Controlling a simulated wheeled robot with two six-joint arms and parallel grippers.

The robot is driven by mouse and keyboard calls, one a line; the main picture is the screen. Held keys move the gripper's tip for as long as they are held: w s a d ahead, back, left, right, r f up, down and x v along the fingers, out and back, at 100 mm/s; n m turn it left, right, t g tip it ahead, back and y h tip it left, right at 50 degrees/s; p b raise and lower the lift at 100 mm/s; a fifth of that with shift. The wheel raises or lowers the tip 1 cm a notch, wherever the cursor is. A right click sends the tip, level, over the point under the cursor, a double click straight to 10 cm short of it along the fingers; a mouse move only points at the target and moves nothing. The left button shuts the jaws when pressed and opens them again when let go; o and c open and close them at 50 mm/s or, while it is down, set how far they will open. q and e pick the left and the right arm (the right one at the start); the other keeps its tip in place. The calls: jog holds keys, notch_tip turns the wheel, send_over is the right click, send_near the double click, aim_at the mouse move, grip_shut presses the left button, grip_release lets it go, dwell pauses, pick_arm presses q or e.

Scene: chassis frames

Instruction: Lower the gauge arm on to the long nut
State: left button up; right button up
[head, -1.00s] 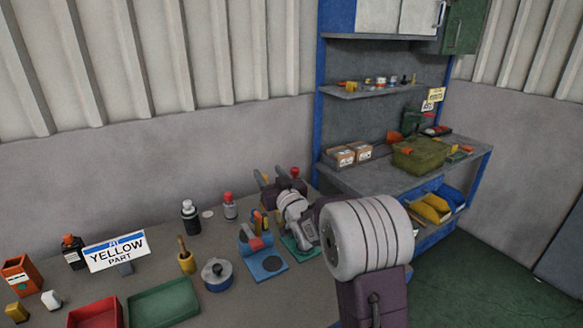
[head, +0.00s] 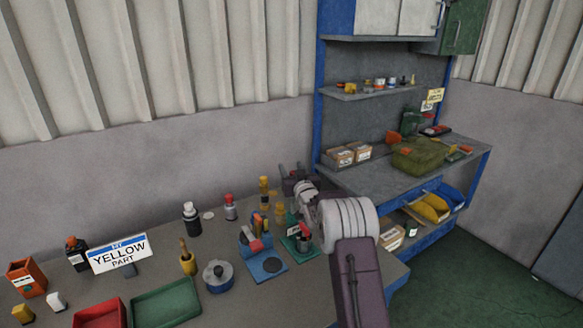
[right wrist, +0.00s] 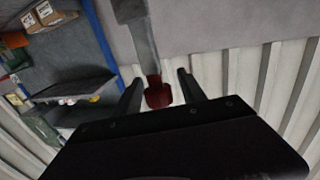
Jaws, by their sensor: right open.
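In the right wrist view a grey bar with a dark red knob (right wrist: 158,93) at its end reaches in from the top; it looks like the gauge arm. The knob lies between the two fingers of my right gripper (right wrist: 160,92), with a gap on each side. The gripper is open and not closed on it. In the head view my right gripper (head: 290,170) is raised above the bench's right end. Below it a green base (head: 289,243) carries a small dark and red part, partly covered by my arm. I cannot make out the long nut for certain. My left gripper is out of view.
Yellow pieces (head: 264,186) stand behind a blue holder (head: 266,268). A blue-grey round pot (head: 218,277), green tray (head: 165,303) and red tray (head: 100,316) lie to the left. A shelf unit (head: 350,182) with boxes stands behind on the right.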

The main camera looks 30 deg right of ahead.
grip_shut()
dwell(1.5)
